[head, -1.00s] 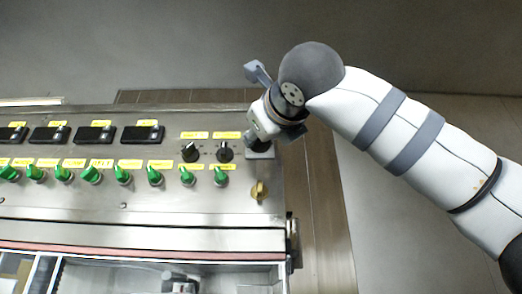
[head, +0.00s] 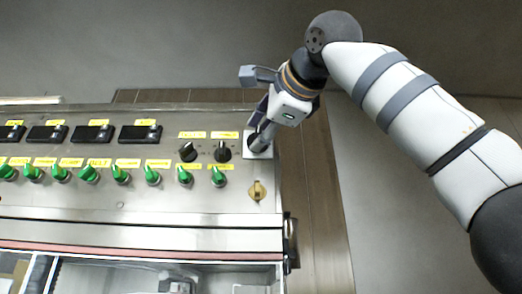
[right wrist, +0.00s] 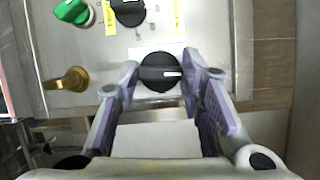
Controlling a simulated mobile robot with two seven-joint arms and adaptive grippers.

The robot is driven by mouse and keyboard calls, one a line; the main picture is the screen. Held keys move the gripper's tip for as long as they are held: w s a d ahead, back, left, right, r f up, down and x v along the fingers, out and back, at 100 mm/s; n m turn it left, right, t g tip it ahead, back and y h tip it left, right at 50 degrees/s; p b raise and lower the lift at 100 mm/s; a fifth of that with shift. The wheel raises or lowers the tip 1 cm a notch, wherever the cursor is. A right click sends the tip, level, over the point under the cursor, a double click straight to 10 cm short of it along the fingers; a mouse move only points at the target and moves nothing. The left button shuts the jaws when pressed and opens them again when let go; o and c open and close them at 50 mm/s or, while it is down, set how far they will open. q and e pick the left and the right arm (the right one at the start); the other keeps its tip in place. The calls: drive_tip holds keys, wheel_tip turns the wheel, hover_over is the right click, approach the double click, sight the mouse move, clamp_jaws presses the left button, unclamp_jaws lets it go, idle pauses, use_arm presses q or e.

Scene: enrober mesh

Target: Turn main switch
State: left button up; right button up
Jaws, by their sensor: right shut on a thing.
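The main switch is a black round knob (right wrist: 160,72) with a white mark, on a white plate (right wrist: 172,47) in the right wrist view. In the head view its white plate (head: 265,153) shows at the panel's upper right corner, and the knob is mostly hidden by my gripper. My right gripper (head: 259,141) reaches down onto it from the upper right. In the right wrist view my right gripper (right wrist: 161,78) has one finger on each side of the knob and is shut on it. My left gripper is not in view.
Two black knobs (head: 188,152) (head: 222,151) sit just left of the switch. A row of green knobs (head: 153,176) and black displays (head: 140,132) fill the panel (head: 120,202). A brass key-like knob (head: 257,190) is below the switch. Free floor lies right of the panel.

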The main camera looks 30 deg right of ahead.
drive_tip(key=shift+d+n, duration=0.1)
drive_tip(key=shift+n, duration=0.3)
drive_tip(key=shift+r, duration=0.1)
idle(0.3)
drive_tip(key=o, duration=1.2)
drive_tip(key=shift+c, duration=0.2)
drive_tip(key=s+a, duration=0.1)
drive_tip(key=s, duration=1)
drive_tip(key=shift+s+a, duration=0.4)
